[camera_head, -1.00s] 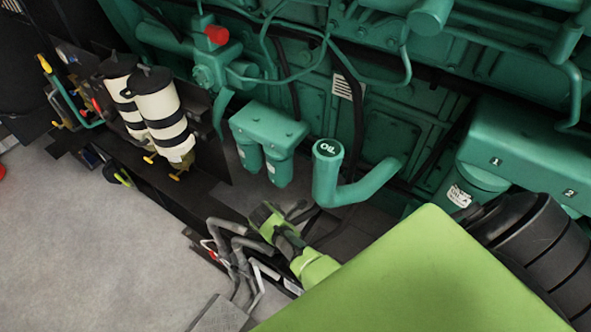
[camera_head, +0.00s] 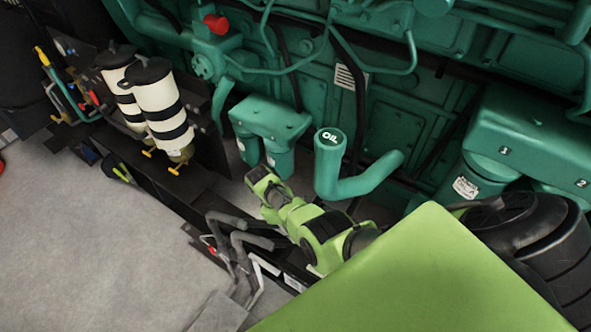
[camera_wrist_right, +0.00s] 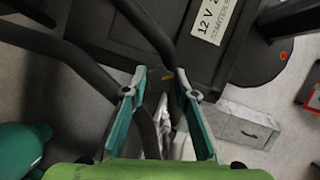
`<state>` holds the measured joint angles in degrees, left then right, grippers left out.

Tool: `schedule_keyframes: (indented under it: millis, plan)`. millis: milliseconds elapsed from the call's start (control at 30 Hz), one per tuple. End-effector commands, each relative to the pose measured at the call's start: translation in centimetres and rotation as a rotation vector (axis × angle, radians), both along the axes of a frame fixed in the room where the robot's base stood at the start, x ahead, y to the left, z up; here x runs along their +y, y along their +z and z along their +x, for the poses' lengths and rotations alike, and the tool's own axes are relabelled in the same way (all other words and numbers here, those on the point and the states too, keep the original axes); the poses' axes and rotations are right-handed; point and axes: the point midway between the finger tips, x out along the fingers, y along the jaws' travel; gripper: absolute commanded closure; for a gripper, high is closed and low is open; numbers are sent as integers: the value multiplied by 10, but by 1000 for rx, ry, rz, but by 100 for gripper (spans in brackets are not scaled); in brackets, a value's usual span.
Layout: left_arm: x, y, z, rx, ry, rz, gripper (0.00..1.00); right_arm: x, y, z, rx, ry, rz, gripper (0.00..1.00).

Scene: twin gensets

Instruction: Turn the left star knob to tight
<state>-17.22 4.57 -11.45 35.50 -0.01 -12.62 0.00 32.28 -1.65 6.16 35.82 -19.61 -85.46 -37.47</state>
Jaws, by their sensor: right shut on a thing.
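I cannot make out a star knob for certain in either view. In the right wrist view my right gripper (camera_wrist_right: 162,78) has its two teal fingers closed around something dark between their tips. A dark bent hose (camera_wrist_right: 138,22) passes close by, and I cannot tell whether the dark part belongs to it. In the head view my right arm reaches left, in front of the green oil filler pipe (camera_head: 330,170); its fingertips cannot be made out there. My left gripper is not in view.
Two white-and-black striped filters (camera_head: 160,105) with yellow taps stand at left. A green twin filter unit (camera_head: 268,122) hangs on the engine. Grey bent pipes (camera_head: 238,240) rise below my arm. A black box with a 12 V label (camera_wrist_right: 209,22) lies below.

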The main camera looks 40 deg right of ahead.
Motion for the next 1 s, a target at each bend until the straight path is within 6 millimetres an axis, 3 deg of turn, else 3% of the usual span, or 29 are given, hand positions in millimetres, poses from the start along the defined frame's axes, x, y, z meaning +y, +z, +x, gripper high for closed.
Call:
schedule_keyframes:
  millis: [500, 1000]
  plan:
    - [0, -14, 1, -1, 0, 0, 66, -3, -2, 0, 2, -439, -2, 95]
    - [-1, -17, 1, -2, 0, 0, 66, -3, -1, -1, 2, -604, -1, 95]
